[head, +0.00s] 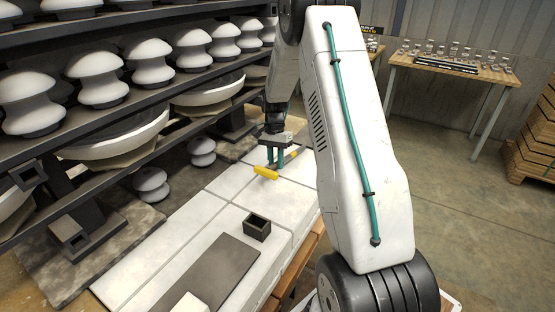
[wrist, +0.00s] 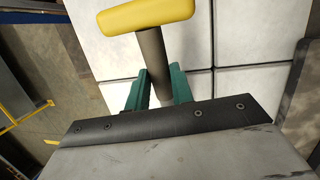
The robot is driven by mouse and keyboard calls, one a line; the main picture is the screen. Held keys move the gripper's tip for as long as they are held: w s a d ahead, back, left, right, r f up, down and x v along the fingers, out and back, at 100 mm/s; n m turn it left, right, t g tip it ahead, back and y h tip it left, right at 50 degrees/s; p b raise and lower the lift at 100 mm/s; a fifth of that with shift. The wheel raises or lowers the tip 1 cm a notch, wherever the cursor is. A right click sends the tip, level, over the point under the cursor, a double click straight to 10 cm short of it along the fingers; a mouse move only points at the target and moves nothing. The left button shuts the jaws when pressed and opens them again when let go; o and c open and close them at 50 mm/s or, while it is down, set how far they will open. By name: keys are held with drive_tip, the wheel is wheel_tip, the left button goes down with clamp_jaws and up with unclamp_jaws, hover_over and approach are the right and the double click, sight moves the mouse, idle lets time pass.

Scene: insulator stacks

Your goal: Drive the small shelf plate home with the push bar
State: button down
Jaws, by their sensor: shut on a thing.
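My gripper (head: 275,155) reaches down over the white tiled top, with its teal fingers shut on the push bar. The bar's yellow crosspiece (head: 265,173) shows just in front of the fingers in the head view. In the wrist view the push bar (wrist: 148,16) has a yellow crosspiece on a dark grey rod, and the rod runs between the teal fingers (wrist: 158,90). The rod's far end is hidden by the gripper. I cannot tell which piece is the small shelf plate; a dark flat plate (head: 212,277) lies on the tiles in the foreground.
A small dark open box (head: 257,226) stands on the tiles (head: 180,228). A dark rack (head: 185,78) with white insulators and large discs rises at left. Two loose insulators (head: 151,185) stand below it. A wooden table (head: 440,67) with small items stands at back right.

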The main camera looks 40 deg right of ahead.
drive_tip(key=shift+s+a+r, duration=0.1)
drive_tip(key=shift+s+a, duration=0.1)
drive_tip(key=shift+a, duration=0.4)
drive_tip(key=shift+r, duration=3.95)
